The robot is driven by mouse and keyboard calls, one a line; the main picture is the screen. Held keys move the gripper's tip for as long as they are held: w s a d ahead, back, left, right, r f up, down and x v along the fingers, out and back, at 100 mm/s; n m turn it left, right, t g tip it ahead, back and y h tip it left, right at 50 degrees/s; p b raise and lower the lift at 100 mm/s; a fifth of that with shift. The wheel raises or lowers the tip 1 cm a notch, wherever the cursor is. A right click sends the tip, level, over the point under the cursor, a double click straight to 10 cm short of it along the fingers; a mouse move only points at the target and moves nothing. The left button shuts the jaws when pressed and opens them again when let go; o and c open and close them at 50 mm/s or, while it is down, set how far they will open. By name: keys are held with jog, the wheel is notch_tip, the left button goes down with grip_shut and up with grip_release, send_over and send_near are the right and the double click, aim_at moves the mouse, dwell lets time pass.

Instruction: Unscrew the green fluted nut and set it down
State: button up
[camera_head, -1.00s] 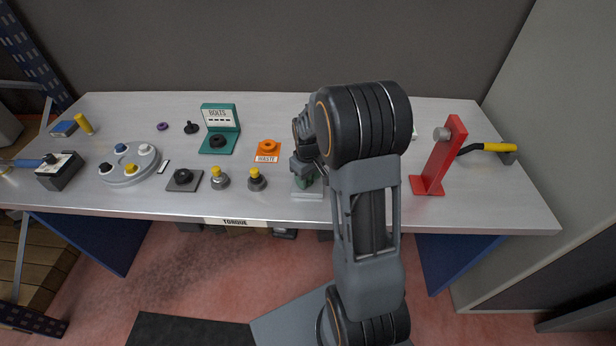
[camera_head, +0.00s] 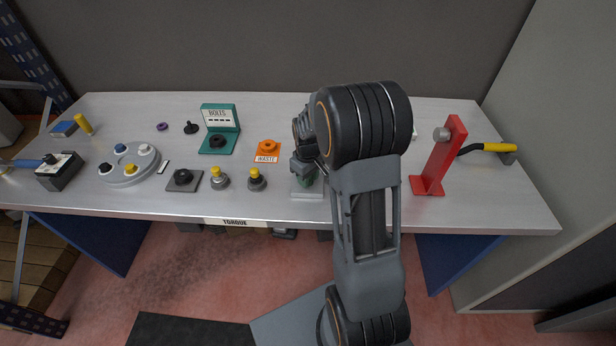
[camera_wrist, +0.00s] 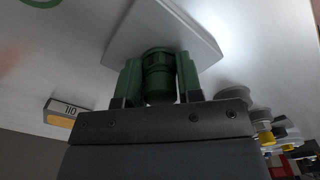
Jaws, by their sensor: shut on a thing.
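The green fluted nut (camera_wrist: 158,78) stands in the middle of the wrist view, in front of a pale square plate (camera_wrist: 163,22). My gripper (camera_wrist: 159,84) has one green-looking finger on each side of it and is shut on it. In the head view my gripper (camera_head: 304,172) is low over the same pale plate (camera_head: 306,195) near the table's front edge. Only a little green shows there, and my arm hides much of that spot. I cannot tell how far the nut is along its thread.
Left of the plate stand two yellow-topped grey knobs (camera_head: 256,180), a dark square base (camera_head: 184,180) and an orange WASTE holder (camera_head: 267,150). A teal BOLTS stand (camera_head: 219,130) is behind. A red upright bracket (camera_head: 440,157) stands right. Bare table lies between.

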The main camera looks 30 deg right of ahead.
jog(key=shift+n, duration=0.9)
jog(key=shift+n, duration=0.8)
jog(key=shift+n, duration=0.9)
jog(key=shift+c, duration=0.2)
jog(key=shift+n, duration=0.8)
